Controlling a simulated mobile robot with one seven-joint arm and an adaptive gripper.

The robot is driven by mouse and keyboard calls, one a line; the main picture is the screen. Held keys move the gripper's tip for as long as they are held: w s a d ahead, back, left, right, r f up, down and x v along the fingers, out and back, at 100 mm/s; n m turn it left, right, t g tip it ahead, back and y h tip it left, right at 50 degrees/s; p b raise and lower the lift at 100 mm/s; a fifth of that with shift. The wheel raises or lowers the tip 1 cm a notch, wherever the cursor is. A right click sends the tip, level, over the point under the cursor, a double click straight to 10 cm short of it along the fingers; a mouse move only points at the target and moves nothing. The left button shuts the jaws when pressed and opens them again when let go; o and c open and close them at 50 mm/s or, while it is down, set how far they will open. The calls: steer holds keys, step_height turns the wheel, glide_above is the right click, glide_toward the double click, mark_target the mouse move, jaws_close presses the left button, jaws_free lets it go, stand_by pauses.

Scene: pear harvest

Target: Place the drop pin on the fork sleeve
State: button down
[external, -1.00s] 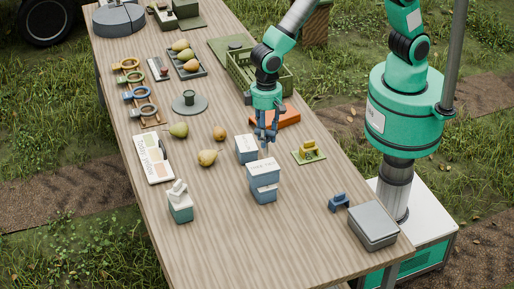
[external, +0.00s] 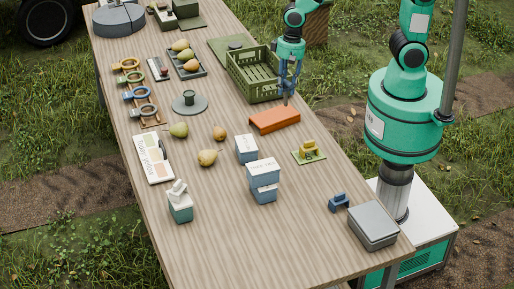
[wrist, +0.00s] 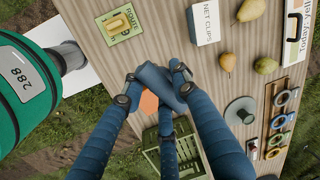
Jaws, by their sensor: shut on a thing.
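The fork sleeve, which I take to be the long orange block (external: 275,121), lies on the table near its right edge, in front of the green crate. In the wrist view only a patch of its orange (wrist: 149,103) shows between my fingers. My gripper (external: 287,93) points down above the right end of the block. It is shut on a small, thin, pale thing, probably the drop pin (external: 286,102), whose tip shows below the fingers. In the wrist view my gripper (wrist: 163,88) has its fingers close together and hides the pin. I cannot tell whether the pin touches the sleeve.
The green crate (external: 232,69) stands just behind the sleeve. A green card with a yellow thing (external: 309,151) lies in front of it, and white-and-blue boxes (external: 262,171) stand to the left. Pears (external: 208,157) lie farther left. Table between is clear.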

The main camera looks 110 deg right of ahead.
steer(key=s+d+f+m+b, duration=0.1)
steer(key=s+d+f+m, duration=0.15)
steer(key=s, duration=0.55)
steer(key=s+d+f+m+b, duration=0.15)
steer(key=s+d, duration=0.25)
steer(key=s, duration=0.4)
steer(key=shift+t+h, duration=0.3)
steer(key=shift+t, duration=0.1)
steer(key=shift+s+f+p, duration=0.1)
steer(key=shift+f+p, duration=0.3)
steer(key=shift+f, duration=1.75)
steer(key=shift+d, duration=0.1)
steer(key=w+d+b, duration=0.1)
steer(key=w+d, duration=0.2)
steer(key=w, duration=0.4)
steer(key=w+d+f+b, duration=0.1)
steer(key=w+d, duration=0.3)
steer(key=w, duration=0.3)
steer(key=shift+w+f, duration=0.15)
steer(key=shift+f, duration=0.1)
steer(key=shift+s+b+x, duration=0.2)
steer(key=shift+b+x, duration=0.1)
steer(key=shift+x, duration=0.55)
steer(key=shift+s+b+x, duration=0.15)
steer(key=shift+b+x, duration=0.15)
steer(key=shift+x, duration=0.55)
steer(key=shift+d+f, duration=0.1)
steer(key=shift+f, duration=0.15)
